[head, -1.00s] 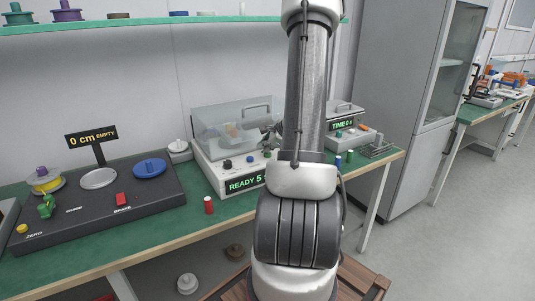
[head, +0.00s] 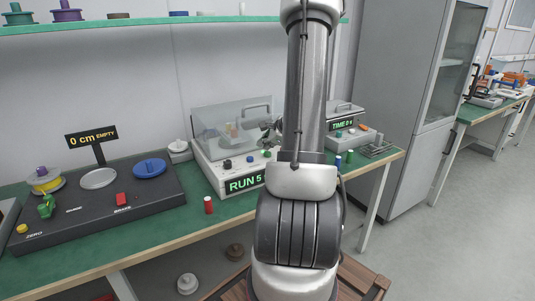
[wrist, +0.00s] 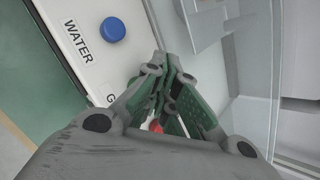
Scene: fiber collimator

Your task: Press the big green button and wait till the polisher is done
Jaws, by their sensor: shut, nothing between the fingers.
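The polisher (head: 215,172) is a white machine with a clear lid (head: 232,118) over its working area. Its front display (head: 245,183) reads RUN 5. On its panel are a black knob, a blue button and the green button (head: 266,154). My gripper (head: 268,136) is shut and empty, just above the green button in the head view. In the wrist view my gripper (wrist: 167,58) points at the white panel, beside the WATER label and blue button (wrist: 111,30). A label starting with G is partly covered there. The fingers hide the green button, so contact cannot be told.
A red-capped vial (head: 208,205) stands on the green bench in front of the polisher. At left is a dark station (head: 100,225) with a 0 cm EMPTY sign. At right a second device (head: 343,124) shows TIME 0. A grey cabinet (head: 400,110) stands behind.

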